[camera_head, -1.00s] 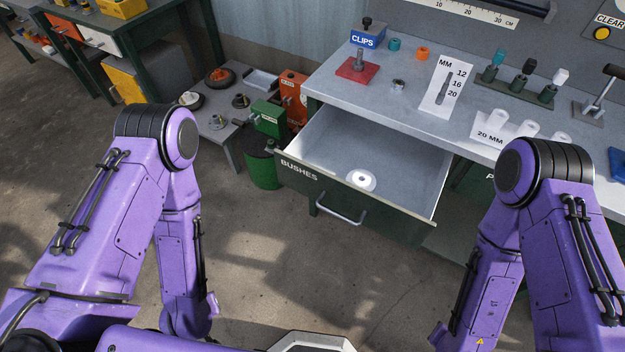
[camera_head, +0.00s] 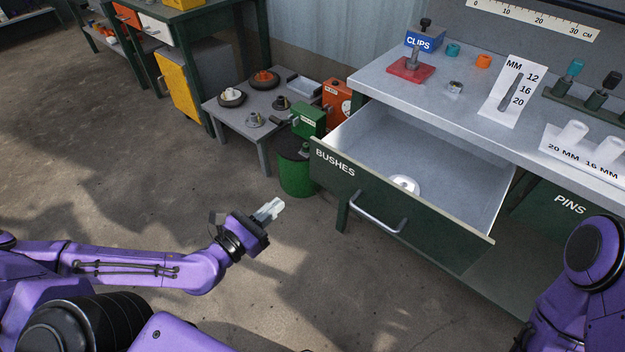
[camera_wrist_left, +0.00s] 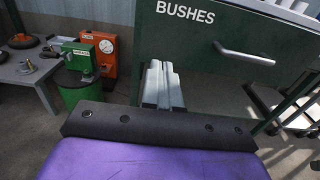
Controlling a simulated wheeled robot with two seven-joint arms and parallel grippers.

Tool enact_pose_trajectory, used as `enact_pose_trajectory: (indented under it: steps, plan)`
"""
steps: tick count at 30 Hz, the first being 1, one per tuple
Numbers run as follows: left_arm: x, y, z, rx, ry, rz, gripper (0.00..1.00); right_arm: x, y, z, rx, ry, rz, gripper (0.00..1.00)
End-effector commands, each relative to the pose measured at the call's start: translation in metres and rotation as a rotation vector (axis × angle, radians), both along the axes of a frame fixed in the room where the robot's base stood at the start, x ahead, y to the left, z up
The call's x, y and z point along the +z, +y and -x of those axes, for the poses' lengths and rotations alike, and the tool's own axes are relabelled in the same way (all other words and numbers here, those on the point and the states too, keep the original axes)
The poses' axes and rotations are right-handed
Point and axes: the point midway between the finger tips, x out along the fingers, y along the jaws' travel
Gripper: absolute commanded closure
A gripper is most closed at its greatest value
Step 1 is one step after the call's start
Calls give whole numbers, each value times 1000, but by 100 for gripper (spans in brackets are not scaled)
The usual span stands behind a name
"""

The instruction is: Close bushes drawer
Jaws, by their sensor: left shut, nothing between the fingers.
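The dark green bushes drawer (camera_head: 335,178) stands pulled out of the workbench, with a grey interior. A white ring-shaped part (camera_head: 404,186) lies inside it near the front. Its silver bar handle (camera_head: 378,215) is on the front panel. The drawer front (camera_wrist_left: 205,40) and handle (camera_wrist_left: 244,54) also show in the left wrist view. My left gripper (camera_head: 274,206) is shut and empty, in front of and left of the drawer, apart from the handle. Its fingers also show in the left wrist view (camera_wrist_left: 162,75), below the drawer front's left part. My right arm shows at lower right; its gripper is out of view.
A green bin (camera_head: 296,177) stands close left of the drawer, beside a low grey table (camera_head: 232,119) with several parts. The workbench top (camera_head: 400,90) holds a red block, a clips box and labelled cards. The floor before the drawer is clear.

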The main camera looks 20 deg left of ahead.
Motion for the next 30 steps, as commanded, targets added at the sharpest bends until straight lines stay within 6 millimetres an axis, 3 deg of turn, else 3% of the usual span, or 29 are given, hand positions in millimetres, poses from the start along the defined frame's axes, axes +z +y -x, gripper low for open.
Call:
enact_pose_trajectory:
  steps: [10, 21, 30]
  plan:
    - [-5, -18, -48, -8, -4, 0, 100, -41, 0, 0, 0, 0, 0, 0]
    - [1, -39, -116, -2, -1, 3, 100, -46, 0, 0, 0, 0, 0, 0]
    - [1, -43, -132, 1, -1, 4, 100, -46, 0, 0, 0, 0, 0, 0]
